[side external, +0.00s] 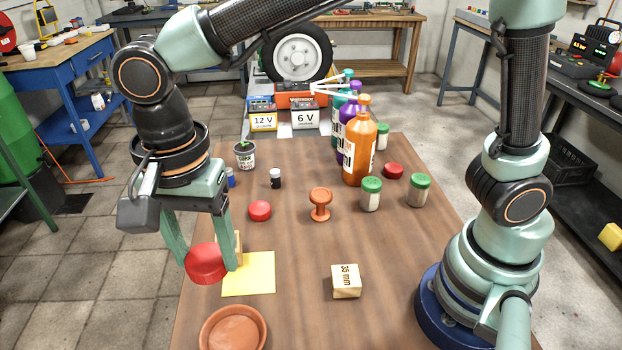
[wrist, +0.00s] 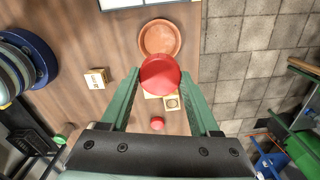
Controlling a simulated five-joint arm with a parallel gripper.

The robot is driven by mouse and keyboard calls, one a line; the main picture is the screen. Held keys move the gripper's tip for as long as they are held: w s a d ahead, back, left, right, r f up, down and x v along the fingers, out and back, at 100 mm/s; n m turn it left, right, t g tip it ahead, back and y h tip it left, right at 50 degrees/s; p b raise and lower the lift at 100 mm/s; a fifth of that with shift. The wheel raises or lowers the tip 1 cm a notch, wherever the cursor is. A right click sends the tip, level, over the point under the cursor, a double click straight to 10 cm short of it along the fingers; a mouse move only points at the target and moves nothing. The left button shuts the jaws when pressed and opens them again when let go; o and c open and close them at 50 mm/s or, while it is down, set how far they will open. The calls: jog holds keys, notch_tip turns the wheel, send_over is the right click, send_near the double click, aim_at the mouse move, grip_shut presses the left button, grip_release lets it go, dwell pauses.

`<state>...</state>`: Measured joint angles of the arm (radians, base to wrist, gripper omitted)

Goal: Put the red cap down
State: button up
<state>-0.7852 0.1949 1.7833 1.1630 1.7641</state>
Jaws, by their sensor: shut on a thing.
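My gripper (side external: 205,258) is shut on a red cap (side external: 207,264) and holds it in the air above the left side of the table. In the wrist view the red cap (wrist: 160,75) sits between the two green fingertips. A yellow square (side external: 249,274) lies on the table just right of and below the held cap. A wooden block, mostly hidden behind the right finger, stands by the square's back edge. A second red cap (side external: 260,210) lies on the table behind, and a third red cap (side external: 393,170) lies near the bottles.
A terracotta saucer (side external: 233,330) is at the front edge. A wooden block marked 35 mm (side external: 346,281) stands right of the yellow square. An orange spool (side external: 320,204), green-lidded jars (side external: 371,194) and an orange bottle (side external: 360,150) stand farther back. The table's middle is mostly clear.

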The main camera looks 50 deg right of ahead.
aim_at(234, 337)
notch_tip(234, 337, down, 19)
jog(key=shift+r, duration=0.2)
dwell(0.4)
jog(key=o, duration=1)
jog(key=shift+f, duration=0.1)
jog(key=shift+o, duration=0.2)
notch_tip(234, 337, up, 12)
jog(key=w+d+r+n+t+y, duration=0.1)
jog(key=w+d+r+n, duration=0.2)
jog(key=d, duration=0.4)
jog(key=w+d+r+n+t, duration=0.1)
jog(key=d+r+n+t, duration=0.1)
jog(key=d+r, duration=0.5)
jog(key=s+d+r+n+t, duration=0.1)
jog(key=s+d+n, duration=0.1)
jog(key=d, duration=0.5)
jog(key=s+d+n+t+h, duration=0.1)
jog(key=d+n, duration=0.3)
jog(key=d, duration=0.3)
jog(key=shift+s+d+r+t, duration=0.2)
jog(key=shift+s+r+t, duration=0.1)
jog(key=shift+s+r, duration=0.1)
